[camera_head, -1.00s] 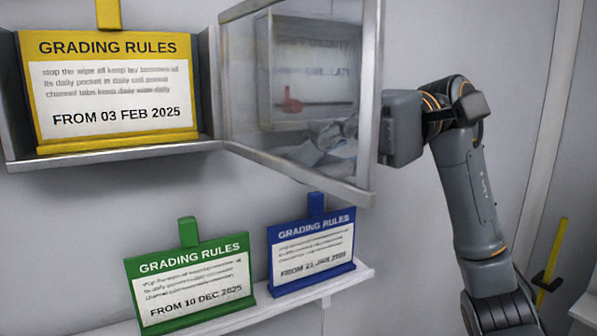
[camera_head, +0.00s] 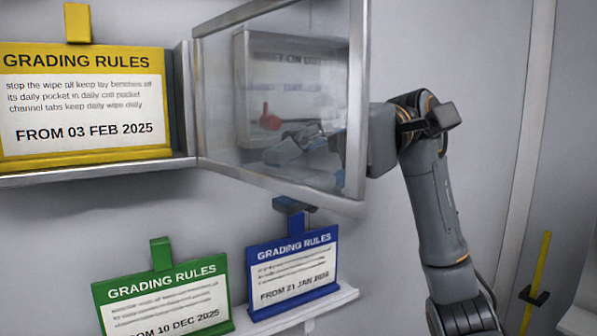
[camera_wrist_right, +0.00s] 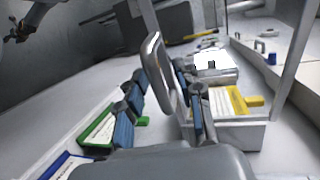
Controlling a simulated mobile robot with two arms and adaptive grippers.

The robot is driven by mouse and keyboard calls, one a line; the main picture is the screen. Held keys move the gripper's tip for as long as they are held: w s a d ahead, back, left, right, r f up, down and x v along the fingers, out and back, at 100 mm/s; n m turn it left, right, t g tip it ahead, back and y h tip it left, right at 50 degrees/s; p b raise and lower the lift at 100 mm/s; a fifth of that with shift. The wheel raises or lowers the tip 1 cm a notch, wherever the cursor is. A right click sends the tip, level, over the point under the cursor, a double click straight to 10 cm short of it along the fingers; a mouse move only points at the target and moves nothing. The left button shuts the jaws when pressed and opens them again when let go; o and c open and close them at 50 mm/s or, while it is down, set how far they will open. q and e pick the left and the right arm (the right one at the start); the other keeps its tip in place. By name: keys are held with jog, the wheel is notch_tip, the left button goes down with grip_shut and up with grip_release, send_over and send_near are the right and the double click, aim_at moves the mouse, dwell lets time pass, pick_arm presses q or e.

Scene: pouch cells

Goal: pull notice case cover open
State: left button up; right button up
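The notice case (camera_head: 187,110) on the wall holds a yellow "GRADING RULES" board (camera_head: 80,108). Its clear, metal-framed cover (camera_head: 357,100) stands swung out from the case's right side. My right gripper (camera_head: 292,142) shows blurred through the clear pane, its arm coming from the right. In the right wrist view, its two blue-padded fingers (camera_wrist_right: 160,88) are apart, one on either side of a metal loop handle (camera_wrist_right: 155,50). I see a gap by the left finger; the right finger is close to or touching the handle. A dark jointed part at upper left may be my left gripper (camera_wrist_right: 22,28).
Below the case, a white shelf (camera_head: 335,301) carries a green board (camera_head: 162,300) and a blue board (camera_head: 292,275). A grey box (camera_head: 245,75) with a red piece (camera_head: 269,117) shows behind the pane. A yellow bar (camera_head: 537,283) stands at lower right.

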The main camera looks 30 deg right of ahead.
jog(key=v, duration=1.2)
